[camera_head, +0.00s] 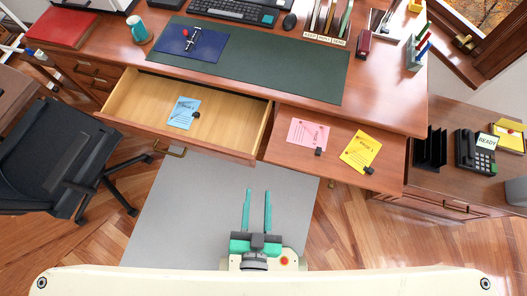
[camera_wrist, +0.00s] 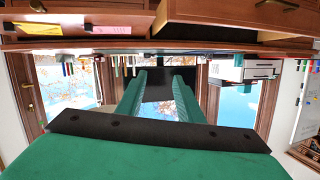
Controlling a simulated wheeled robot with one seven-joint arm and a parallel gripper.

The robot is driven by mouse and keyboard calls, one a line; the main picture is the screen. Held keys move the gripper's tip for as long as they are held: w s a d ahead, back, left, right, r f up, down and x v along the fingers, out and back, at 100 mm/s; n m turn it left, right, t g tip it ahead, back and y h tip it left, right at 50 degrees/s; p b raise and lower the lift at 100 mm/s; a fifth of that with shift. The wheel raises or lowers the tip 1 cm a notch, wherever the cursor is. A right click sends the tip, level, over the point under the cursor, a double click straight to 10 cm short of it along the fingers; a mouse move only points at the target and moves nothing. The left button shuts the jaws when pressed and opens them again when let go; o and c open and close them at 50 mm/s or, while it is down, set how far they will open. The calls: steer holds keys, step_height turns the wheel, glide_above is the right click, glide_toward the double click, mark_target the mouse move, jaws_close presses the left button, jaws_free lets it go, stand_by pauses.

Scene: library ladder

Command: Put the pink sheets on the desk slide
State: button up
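The pink sheets (camera_head: 307,132), with a black clip at the near edge, lie on the pulled-out desk slide (camera_head: 390,158) in the head view. A yellow sheet (camera_head: 358,149) with a black clip lies to their right on the same slide. In the wrist view, a pink edge (camera_wrist: 139,22) and a yellow edge (camera_wrist: 62,30) show at the top left. My gripper (camera_head: 257,193) is open and empty, in front of the desk over the grey mat, apart from the slide. Its two green fingers also show spread in the wrist view (camera_wrist: 161,80).
The open drawer (camera_head: 235,130), left of the slide, holds a blue sheet (camera_head: 183,112) with a black clip. A black chair (camera_head: 60,165) stands at the left. A side cabinet with a phone (camera_head: 477,150) is at the right. The grey mat (camera_head: 180,210) is clear.

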steer(key=s, duration=0.1)
steer(key=s+d+r+n, duration=0.1)
steer(key=s+n, duration=0.1)
steer(key=shift+s+d+r+y, duration=0.25)
steer(key=shift+d+r+y, duration=0.05)
steer(key=shift+d, duration=0.05)
steer(key=shift+w+r, duration=0.1)
stand_by(0.3)
